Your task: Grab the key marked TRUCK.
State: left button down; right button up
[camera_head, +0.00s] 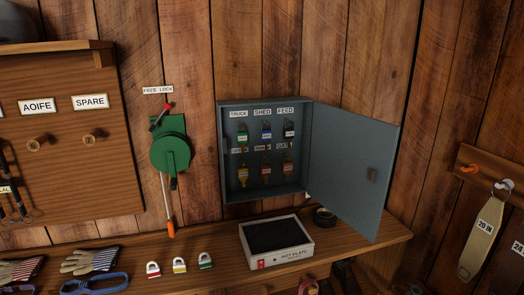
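A grey-blue key cabinet (263,194) hangs on the plank wall with its door (352,165) swung open to the right. Inside are two rows of tagged keys on hooks. The label TRUCK (238,113) is at the upper left, with a green-tagged key (242,136) hanging under it. A blue-tagged key (266,132) hangs under SHED and a dark key with a pale tag (289,132) under FEED. The lower row holds several yellowish or reddish keys; their labels are partly covered and hard to read. Neither of my grippers is in view.
A wooden shelf (215,272) runs below the cabinet. A green device with a lever (170,152) hangs left of the cabinet.

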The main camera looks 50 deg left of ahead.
aim_at(241, 136)
jog(key=u, duration=1.55)
jog(key=i+l+u, duration=0.1)
jog(key=i, duration=1.3)
